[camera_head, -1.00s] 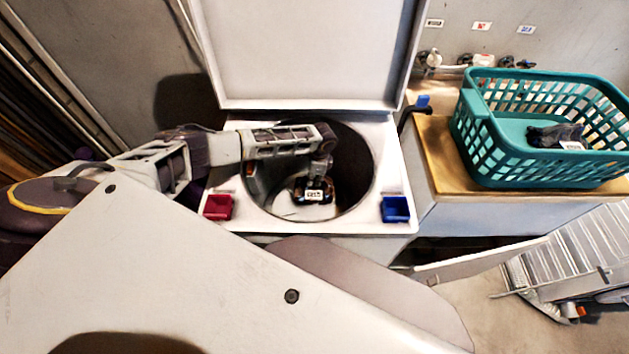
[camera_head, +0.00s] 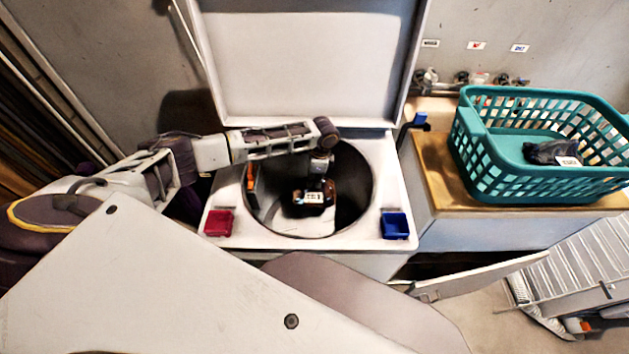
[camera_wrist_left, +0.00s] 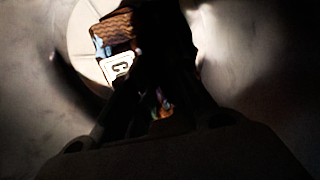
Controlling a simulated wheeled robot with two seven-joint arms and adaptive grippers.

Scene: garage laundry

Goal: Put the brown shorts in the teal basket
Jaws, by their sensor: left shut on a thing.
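The brown shorts (camera_head: 329,189), a small dark brown bundle with a white tag, are inside the round drum of the top-loading washer (camera_head: 232,245). My left gripper (camera_head: 316,184) reaches down through the open top and is shut on them; its fingers are hard to see. In the left wrist view the brown cloth (camera_wrist_left: 113,28) and its white tag show past the dark fingers (camera_wrist_left: 150,100). The teal basket (camera_head: 480,160) stands at the right, with a dark garment (camera_head: 548,151) with a white tag in it. My right gripper is not in view.
The washer lid (camera_head: 310,65) stands open behind the drum. A red tray (camera_head: 218,223) and a blue tray (camera_head: 396,225) sit on the washer's front corners. The basket stands on a wooden-topped cabinet (camera_head: 432,165). A folded rack (camera_head: 570,265) is at the lower right.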

